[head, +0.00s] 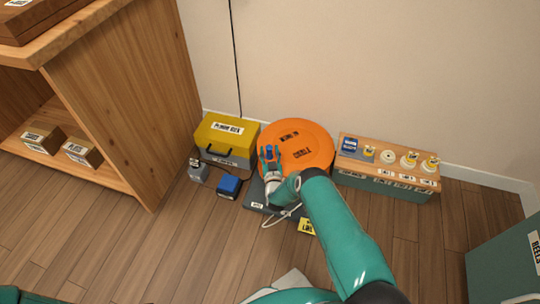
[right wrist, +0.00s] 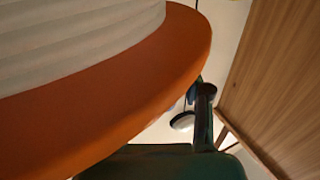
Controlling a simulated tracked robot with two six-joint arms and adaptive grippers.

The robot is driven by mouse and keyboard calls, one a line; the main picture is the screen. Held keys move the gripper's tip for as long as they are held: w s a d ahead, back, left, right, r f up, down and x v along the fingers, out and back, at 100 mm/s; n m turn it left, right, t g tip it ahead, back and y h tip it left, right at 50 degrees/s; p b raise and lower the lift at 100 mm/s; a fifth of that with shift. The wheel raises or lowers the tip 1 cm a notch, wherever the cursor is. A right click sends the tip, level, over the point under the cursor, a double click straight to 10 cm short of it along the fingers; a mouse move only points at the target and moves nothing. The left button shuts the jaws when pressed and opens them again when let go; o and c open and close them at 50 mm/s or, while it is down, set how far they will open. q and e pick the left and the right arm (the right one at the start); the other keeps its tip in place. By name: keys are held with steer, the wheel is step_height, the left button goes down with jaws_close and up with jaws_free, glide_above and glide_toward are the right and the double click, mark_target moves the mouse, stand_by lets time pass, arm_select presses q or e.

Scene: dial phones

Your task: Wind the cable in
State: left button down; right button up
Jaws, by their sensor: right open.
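A large orange cable reel (head: 305,143) with dark labels on its face stands on a dark base (head: 253,193) against the wall. A white cable (head: 283,216) comes out at the reel's front and lies by the base, beside a yellow tag (head: 307,227). My right gripper (head: 270,155) is open at the left part of the reel's face; I cannot tell whether it touches. In the right wrist view, the orange reel flange (right wrist: 165,75) is very close, with pale ribbed windings (right wrist: 75,35) beside it. My left gripper is not in view.
A yellow-lidded toolbox (head: 222,130) and small grey and blue boxes (head: 229,186) stand left of the reel. A teal box with a wooden top and several labelled items (head: 385,170) stands right. A wooden shelf (head: 120,90) is at left, a teal bin (head: 505,255) at lower right.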

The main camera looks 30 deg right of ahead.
steer(key=shift+s+a, duration=0.1)
steer(key=shift+s, duration=0.05)
steer(key=v, duration=1.1)
steer(key=shift+s, duration=0.35)
steer(key=shift+a+f, duration=0.1)
steer(key=shift+a, duration=0.05)
